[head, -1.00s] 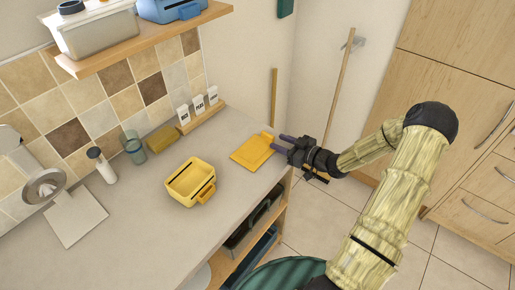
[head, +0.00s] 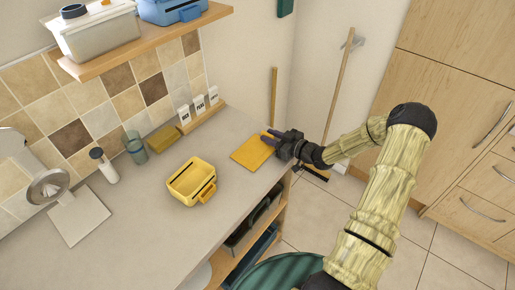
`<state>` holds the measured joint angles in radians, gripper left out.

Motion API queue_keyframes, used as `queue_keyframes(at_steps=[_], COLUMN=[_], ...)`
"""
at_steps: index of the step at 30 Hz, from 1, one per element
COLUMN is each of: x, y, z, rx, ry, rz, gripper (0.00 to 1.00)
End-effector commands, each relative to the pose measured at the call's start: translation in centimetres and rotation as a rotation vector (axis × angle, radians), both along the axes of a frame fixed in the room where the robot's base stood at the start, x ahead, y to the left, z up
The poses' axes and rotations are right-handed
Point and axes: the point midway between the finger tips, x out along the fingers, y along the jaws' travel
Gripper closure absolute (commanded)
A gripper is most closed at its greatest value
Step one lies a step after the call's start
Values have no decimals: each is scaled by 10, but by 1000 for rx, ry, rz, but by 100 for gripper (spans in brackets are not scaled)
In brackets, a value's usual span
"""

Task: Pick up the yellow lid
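The yellow lid (head: 250,153) lies flat on the grey counter near its right end. My gripper (head: 268,136) is at the lid's upper right edge, with its fingers reaching over or beside the lid's tab. The fingers overlap in this view, so I cannot tell whether they are open or shut, or whether they touch the lid. A yellow container (head: 191,182), open at the top, stands on the counter to the left of the lid.
Labelled white canisters (head: 198,104) stand on a small wooden ledge behind the lid. A glass (head: 135,148), a white bottle (head: 104,166) and a kitchen scale (head: 78,216) are further left. A wooden shelf (head: 145,45) overhangs the back. The counter's front is clear.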

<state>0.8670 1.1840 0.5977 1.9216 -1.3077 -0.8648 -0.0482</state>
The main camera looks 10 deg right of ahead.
Motion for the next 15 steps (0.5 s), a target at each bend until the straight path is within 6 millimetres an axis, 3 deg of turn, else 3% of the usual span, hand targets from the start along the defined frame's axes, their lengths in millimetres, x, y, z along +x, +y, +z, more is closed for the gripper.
queue_keyframes(at_steps=[1, 4, 15], x=[0, 0, 0], y=[0, 0, 0], z=[0, 0, 3], rx=[0, 0, -1], ry=[0, 0, -1], rz=[0, 0, 0], gripper=[82, 100, 100])
